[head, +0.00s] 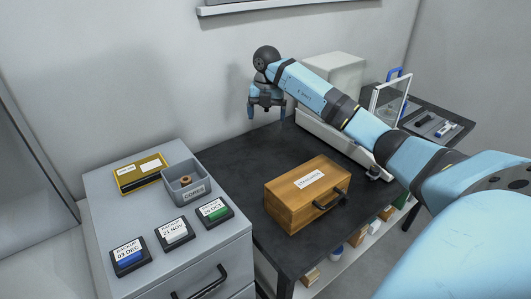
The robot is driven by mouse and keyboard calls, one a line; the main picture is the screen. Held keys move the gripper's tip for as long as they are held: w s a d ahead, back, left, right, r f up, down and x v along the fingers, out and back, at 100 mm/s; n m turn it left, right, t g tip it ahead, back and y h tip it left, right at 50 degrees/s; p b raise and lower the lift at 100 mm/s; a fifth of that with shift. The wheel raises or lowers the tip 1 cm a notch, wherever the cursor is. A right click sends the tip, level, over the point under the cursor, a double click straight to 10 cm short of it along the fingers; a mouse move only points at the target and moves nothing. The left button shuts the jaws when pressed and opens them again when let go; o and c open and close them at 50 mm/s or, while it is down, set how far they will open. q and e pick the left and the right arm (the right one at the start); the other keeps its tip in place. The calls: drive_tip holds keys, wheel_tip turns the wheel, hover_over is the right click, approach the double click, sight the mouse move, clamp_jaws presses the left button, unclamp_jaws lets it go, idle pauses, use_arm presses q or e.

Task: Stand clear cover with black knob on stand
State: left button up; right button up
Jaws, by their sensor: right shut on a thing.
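My right arm reaches in from the right across the dark table, and my right gripper (267,114) points down near the back wall. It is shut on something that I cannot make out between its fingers. I cannot pick out a clear cover with a black knob or its stand; my arm hides part of the table. A clear pane in a white frame (391,96) stands upright behind my arm. My left gripper is not in view.
A wooden box (291,198) stands on the dark table (262,157). On the grey cabinet (111,191) at left are a grey tray (185,184), a yellow case (141,173) and labelled cartridges (174,232). A pale box-shaped body (333,72) stands behind my arm. Table room left of the wooden box is free.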

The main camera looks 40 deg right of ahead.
wheel_tip(320, 180, down, 14)
drive_tip(key=shift+w+r, duration=0.1)
idle(0.5)
drive_tip(key=o, duration=0.6)
drive_tip(key=shift+o, duration=0.2)
wheel_tip(320, 180, up, 12)
drive_tip(key=shift+r, duration=0.1)
idle(0.4)
